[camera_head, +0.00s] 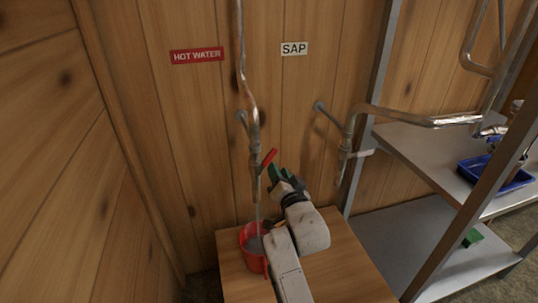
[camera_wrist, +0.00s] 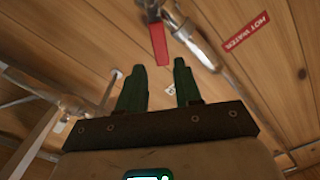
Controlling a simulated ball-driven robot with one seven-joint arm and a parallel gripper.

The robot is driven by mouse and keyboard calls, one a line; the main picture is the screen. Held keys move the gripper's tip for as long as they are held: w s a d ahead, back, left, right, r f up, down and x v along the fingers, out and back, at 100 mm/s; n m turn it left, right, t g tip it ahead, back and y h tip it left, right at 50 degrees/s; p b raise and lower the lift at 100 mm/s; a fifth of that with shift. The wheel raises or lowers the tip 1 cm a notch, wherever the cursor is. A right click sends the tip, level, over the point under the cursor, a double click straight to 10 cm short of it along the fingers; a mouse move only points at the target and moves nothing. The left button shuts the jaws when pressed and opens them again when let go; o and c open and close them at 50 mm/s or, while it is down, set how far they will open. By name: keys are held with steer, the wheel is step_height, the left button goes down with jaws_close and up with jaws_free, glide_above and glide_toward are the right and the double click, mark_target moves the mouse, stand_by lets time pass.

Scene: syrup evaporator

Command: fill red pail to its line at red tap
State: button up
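The red pail (camera_head: 252,262) stands on the wooden table below the hot-water tap (camera_head: 255,160). A thin pale stream (camera_head: 258,212) runs from the tap's spout into the pail, and a greyish water surface shows inside. The fill line cannot be made out. The tap's red lever (camera_head: 269,158) slants up to the right; it also shows in the wrist view (camera_wrist: 158,42). My gripper (camera_head: 278,173) is just right of and below the lever. Its green fingers (camera_wrist: 158,75) are apart with nothing gripped, and the lever's end lies near the gap between the fingertips.
A red HOT WATER sign (camera_head: 197,55) and a white SAP sign (camera_head: 294,48) are on the plank wall. The sap tap (camera_head: 345,150) is to the right. A metal shelf (camera_head: 420,150) bears a blue tray (camera_head: 497,175). The right part of the wooden table (camera_head: 345,265) is clear.

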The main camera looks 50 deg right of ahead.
mark_target(271, 156)
steer(key=shift+r, duration=0.1)
steer(key=shift+p+x, duration=1)
steer(key=shift+x, duration=0.2)
steer(key=shift+p+x, duration=0.55)
steer(key=shift+x, duration=3.6)
steer(key=shift+c, duration=0.2)
jaws_close()
